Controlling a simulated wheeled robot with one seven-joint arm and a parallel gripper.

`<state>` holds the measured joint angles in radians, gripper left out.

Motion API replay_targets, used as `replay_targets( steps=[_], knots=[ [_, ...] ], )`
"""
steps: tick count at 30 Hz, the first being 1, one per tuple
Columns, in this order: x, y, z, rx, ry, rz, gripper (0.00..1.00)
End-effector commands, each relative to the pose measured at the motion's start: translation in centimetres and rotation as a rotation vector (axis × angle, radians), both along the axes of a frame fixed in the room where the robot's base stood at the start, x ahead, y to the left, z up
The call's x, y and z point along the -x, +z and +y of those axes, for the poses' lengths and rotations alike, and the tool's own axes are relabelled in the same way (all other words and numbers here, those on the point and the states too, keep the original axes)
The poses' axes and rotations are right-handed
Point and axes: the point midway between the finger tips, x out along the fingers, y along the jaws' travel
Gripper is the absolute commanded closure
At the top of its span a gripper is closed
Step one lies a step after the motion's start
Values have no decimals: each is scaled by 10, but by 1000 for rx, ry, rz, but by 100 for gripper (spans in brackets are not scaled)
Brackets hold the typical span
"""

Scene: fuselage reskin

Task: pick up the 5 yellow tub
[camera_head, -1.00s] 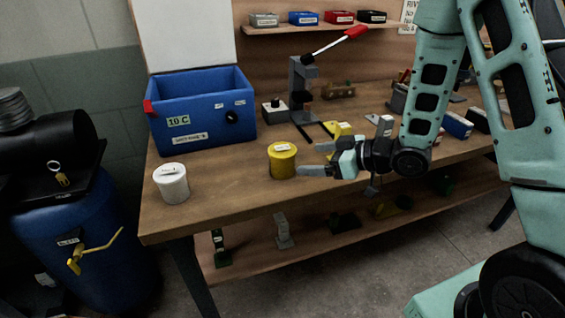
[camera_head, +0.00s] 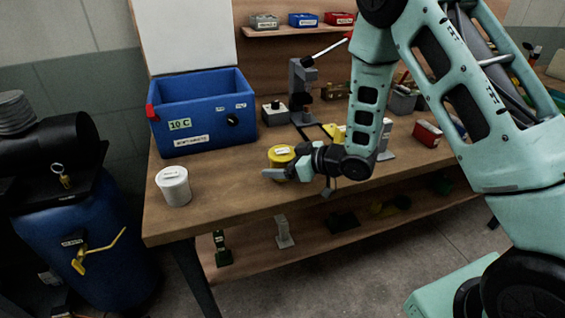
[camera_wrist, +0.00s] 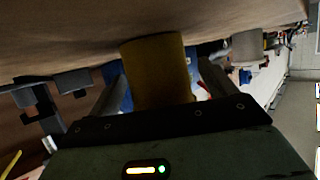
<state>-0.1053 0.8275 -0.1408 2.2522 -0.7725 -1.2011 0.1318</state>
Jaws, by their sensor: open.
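The yellow tub (camera_head: 281,153) with a labelled lid stands upright on the wooden workbench, near its front edge. My gripper (camera_head: 281,168) is at the tub, and its near finger crosses in front of the tub's lower part in the head view. In the wrist view the tub (camera_wrist: 156,70) lies between the two open fingers, close to the palm. I cannot tell whether either finger touches it.
A white tub (camera_head: 173,186) stands left of the yellow one. Behind is an open blue bin (camera_head: 203,118) marked 10 C. A lever press (camera_head: 301,90) stands behind the tub. Bare bench top lies between the two tubs.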

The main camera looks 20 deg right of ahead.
Motion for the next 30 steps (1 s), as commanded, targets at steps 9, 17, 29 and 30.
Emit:
replay_targets(
  steps=[9,17,29,30],
  knots=[
    [0,0,-1,0,0,0,71],
    [0,2,0,0,0,-1,71],
    [-1,49,-1,0,0,-7,71],
    [-1,57,-1,0,0,-8,71]
  ],
)
